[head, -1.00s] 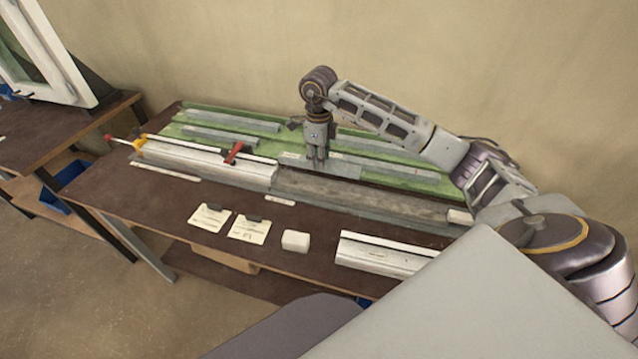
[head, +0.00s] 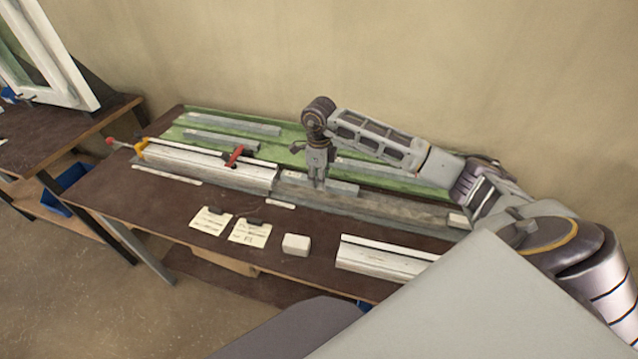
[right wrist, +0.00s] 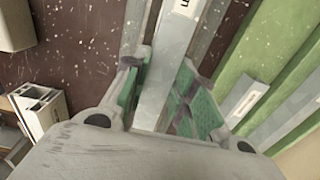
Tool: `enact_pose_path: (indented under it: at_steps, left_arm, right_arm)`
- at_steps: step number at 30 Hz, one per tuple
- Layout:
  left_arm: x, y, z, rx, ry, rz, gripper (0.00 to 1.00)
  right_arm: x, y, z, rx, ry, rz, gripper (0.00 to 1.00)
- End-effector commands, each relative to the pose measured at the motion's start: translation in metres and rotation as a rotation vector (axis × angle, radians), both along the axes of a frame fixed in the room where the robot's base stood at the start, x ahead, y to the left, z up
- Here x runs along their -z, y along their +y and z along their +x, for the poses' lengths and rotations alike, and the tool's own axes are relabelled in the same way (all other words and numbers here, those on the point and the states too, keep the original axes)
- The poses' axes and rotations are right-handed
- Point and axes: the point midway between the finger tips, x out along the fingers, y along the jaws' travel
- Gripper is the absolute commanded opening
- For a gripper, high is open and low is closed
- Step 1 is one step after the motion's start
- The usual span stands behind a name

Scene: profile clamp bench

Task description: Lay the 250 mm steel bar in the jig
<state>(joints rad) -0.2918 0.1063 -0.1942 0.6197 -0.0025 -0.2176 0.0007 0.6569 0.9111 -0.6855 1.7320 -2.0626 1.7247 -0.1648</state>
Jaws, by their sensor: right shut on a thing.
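The steel bar (head: 343,188) is a flat grey length held in my right gripper (head: 318,186). It lies lengthwise over the grey bed of the jig (head: 410,212), to the right of the clamped white profile (head: 205,166). I cannot tell whether it touches the bed. In the right wrist view the bar (right wrist: 165,70) runs between the green-padded fingers of the right gripper (right wrist: 160,78), with a pale label near the top edge. My left gripper is out of view.
Other grey bars (head: 205,138) lie on the green mat (head: 290,132) behind the jig. A red clamp lever (head: 234,156) stands above the profile. In front are clipped note cards (head: 249,232), a white block (head: 296,244) and a loose white profile (head: 385,260).

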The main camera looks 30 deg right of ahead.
Motion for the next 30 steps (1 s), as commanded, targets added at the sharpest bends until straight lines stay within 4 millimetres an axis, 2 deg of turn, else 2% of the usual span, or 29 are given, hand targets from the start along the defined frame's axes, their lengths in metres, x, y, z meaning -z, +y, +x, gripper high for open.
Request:
enact_pose_path:
  at_steps: [7, 29, 30]
  left_arm:
    - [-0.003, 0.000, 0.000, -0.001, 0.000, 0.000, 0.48]
    - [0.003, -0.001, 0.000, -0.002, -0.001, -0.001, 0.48]
    - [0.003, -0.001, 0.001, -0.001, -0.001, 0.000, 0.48]
  right_arm:
    - [0.022, 0.001, 0.000, 0.000, 0.000, 0.001, 0.00]
    - [0.031, 0.000, 0.000, 0.000, -0.001, -0.001, 0.00]
    - [0.031, 0.000, 0.000, 0.000, 0.001, -0.001, 0.28]
